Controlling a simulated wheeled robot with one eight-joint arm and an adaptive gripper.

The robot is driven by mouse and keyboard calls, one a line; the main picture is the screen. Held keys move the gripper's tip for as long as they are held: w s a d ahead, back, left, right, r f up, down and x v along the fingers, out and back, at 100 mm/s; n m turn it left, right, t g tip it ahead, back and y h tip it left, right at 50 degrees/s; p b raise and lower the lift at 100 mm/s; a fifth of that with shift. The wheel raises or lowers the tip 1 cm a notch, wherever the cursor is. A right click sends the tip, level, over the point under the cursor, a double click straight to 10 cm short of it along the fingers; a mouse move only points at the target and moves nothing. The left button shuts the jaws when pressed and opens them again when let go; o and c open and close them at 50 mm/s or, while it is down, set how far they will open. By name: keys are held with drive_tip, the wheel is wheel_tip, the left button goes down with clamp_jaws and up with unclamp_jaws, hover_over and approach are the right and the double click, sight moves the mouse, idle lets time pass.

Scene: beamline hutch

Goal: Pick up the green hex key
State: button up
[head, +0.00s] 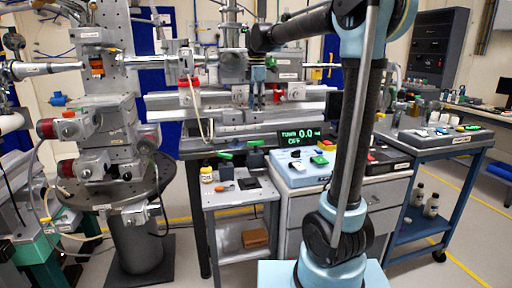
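My gripper (257,103) hangs pointing down near the middle of the head view, in front of the metal beamline equipment. Its two dark fingers look apart, with nothing visible between them. A slim green piece (225,155) lies at the back of the small grey cart (238,201), below and left of my gripper. Another green piece (256,143) shows just above a dark holder (254,159) on that cart. Both are too small for me to tell which is the hex key. My gripper is well above both and touches neither.
A yellow jar (206,175) and an orange-handled tool (224,188) are on the cart. A blue trolley (430,146) stands farther right. A round-based metal stand (137,245) is at left.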

hover_over(256, 142)
drive_tip(key=w, duration=0.1)
wheel_tip(256, 142, down, 12)
drive_tip(key=shift+d+r, duration=0.15)
drive_tip(key=shift+r, duration=0.1)
drive_tip(key=shift+f, duration=2.75)
clamp_jaws()
